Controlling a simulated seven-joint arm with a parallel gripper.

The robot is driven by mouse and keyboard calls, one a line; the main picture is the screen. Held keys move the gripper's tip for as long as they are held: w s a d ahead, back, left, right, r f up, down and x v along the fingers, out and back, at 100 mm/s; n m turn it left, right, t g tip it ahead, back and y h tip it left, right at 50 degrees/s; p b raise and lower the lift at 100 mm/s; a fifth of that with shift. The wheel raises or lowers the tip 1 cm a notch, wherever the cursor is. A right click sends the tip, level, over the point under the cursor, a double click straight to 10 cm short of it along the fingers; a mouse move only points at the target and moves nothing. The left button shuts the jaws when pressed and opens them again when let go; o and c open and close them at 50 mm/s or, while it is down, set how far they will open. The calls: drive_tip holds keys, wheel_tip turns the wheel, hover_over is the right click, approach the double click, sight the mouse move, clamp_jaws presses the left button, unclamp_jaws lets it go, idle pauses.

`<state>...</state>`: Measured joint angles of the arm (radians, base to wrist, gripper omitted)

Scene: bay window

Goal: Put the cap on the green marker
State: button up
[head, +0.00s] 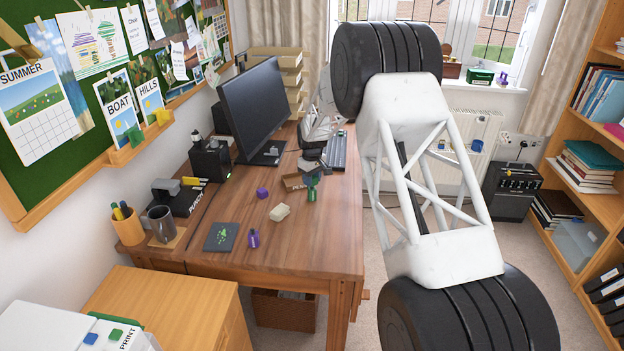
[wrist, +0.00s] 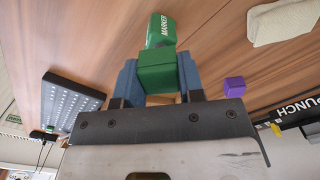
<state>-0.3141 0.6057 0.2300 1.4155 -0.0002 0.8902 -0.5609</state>
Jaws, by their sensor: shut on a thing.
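My gripper (wrist: 158,64) is shut on a small green block, the cap (wrist: 157,76), held between its two blue fingers. The green marker (wrist: 161,30), with white MARKER lettering, is directly beyond the cap in the wrist view. The two overlap in the picture, and I cannot tell whether the cap is seated on it or only close. In the head view the green marker (head: 311,195) stands on the desk, with the green cap (head: 313,181) just above it. My gripper is partly hidden there among dark shapes.
A purple block (head: 262,193), a cream eraser (head: 279,212), a purple marker (head: 253,238) and a dark pad (head: 221,237) lie to the left. A small brown box (head: 293,182) is close to the marker. The keyboard (head: 337,150) and monitor (head: 255,108) are behind. The desk's front right is clear.

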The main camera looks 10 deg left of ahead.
idle(0.8)
drive_tip(key=o, duration=1.5)
drive_tip(key=shift+c, duration=0.2)
drive_tip(key=shift+r, duration=0.1)
drive_tip(key=shift+r, duration=3.4)
drive_tip(key=shift+c, duration=0.3)
clamp_jaws()
